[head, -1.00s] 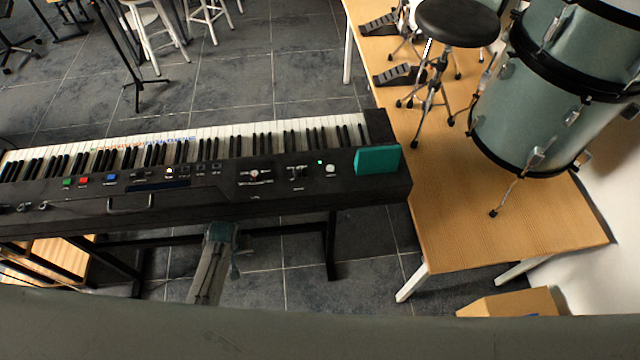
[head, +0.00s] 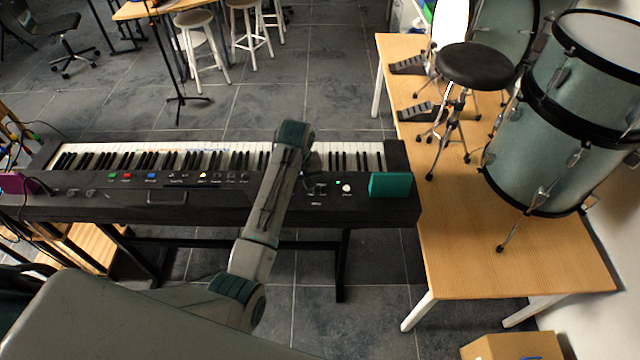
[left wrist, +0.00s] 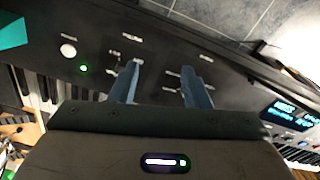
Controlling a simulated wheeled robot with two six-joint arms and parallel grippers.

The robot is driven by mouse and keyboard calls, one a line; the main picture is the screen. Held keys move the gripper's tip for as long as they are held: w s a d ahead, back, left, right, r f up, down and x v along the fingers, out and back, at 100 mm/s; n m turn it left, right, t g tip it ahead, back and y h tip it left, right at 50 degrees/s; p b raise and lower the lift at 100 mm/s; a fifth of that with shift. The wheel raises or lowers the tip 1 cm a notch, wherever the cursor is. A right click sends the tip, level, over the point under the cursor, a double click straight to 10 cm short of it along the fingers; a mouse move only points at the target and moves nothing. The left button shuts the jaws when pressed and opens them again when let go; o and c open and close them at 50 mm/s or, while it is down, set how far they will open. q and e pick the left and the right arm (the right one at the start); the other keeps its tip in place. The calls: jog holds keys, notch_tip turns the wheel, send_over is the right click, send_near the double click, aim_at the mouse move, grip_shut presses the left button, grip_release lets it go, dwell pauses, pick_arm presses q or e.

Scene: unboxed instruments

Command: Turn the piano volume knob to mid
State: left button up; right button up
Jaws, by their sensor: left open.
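The black piano (head: 385,212) stands on its frame in the head view, with its control panel along the near side. My left arm reaches over that panel, and its raised wrist covers part of the controls. In the left wrist view my left gripper (left wrist: 160,78) is open, with its two blue-grey fingers apart over the panel. Printed marks show around both fingers. The volume knob cannot be made out; the fingers or wrist seem to hide it. Contact with the panel cannot be told.
A white round button (head: 347,188) and a green light sit right of my arm. A teal block (head: 390,185) lies at the piano's right end. A wooden table (head: 470,230) with a black stool (head: 473,66) and drums (head: 545,150) stands at right.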

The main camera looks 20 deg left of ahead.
pick_arm(q)
notch_tip(320, 180, up, 5)
jog(key=n, duration=0.1)
send_over(317, 188)
jog(key=shift+g, duration=0.4)
jog(key=f+p, duration=0.1)
jog(key=f, duration=0.2)
jog(key=f+p, duration=0.1)
jog(key=f, duration=0.2)
jog(key=f+p, duration=0.1)
jog(key=f, duration=0.2)
jog(key=shift+w+a+f, duration=0.15)
jog(key=shift+w+f, duration=0.1)
jog(key=shift+w, duration=0.15)
jog(key=shift+f, duration=0.7)
pick_arm(e)
jog(key=shift+w+r, duration=0.25)
jog(key=shift+r, duration=0.6)
jog(key=shift+w+r, duration=0.2)
jog(key=shift+r, duration=0.65)
pick_arm(q)
grip_shut()
